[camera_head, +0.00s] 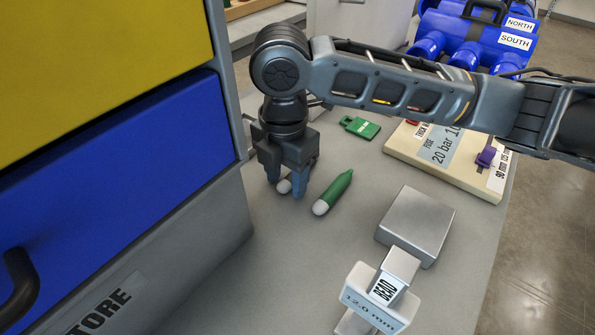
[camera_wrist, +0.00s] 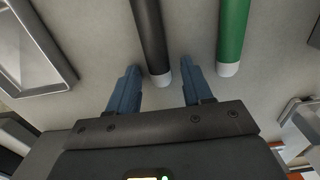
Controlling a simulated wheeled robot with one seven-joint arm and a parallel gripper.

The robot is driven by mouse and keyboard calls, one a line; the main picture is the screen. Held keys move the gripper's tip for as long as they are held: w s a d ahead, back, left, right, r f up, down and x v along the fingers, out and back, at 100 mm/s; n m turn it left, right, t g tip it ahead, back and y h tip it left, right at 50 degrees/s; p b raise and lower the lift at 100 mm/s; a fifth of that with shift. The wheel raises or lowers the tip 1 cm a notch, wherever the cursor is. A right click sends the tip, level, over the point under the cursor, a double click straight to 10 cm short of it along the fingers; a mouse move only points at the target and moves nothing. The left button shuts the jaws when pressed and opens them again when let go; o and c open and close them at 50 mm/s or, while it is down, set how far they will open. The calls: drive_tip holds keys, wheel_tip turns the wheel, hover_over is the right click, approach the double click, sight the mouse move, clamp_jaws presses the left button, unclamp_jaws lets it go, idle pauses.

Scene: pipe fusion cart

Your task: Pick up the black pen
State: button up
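The black pen (camera_wrist: 150,35) lies on the grey surface in the wrist view, with its pale tip (camera_wrist: 161,80) towards my gripper. My gripper (camera_wrist: 158,72) is open, with one blue finger on each side of the pen near its tip. I cannot tell whether a finger touches it. In the head view my gripper (camera_head: 286,190) points down at the cart top. Only the pen's pale end (camera_head: 284,186) shows there, and the fingers hide most of the rest. A green pen (camera_head: 336,190) with a white tip lies just to the right.
A blue and yellow drawer unit (camera_head: 115,150) stands close on the left. A green tag (camera_head: 360,127) lies behind, near a cream board (camera_head: 440,165) with labels. A metal block (camera_head: 416,225) and a bead gauge (camera_head: 378,292) stand at front right. The front middle of the cart top is clear.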

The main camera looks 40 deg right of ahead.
clamp_jaws()
drive_tip(key=shift+r, duration=0.1)
idle(0.3)
drive_tip(key=shift+r, duration=0.55)
wheel_tip(320, 180, up, 2)
drive_tip(key=shift+r, duration=0.25)
drive_tip(key=s+d+r, duration=0.4)
drive_tip(key=d+r, duration=0.4)
drive_tip(key=d, duration=0.3)
drive_tip(key=shift+s, duration=0.2)
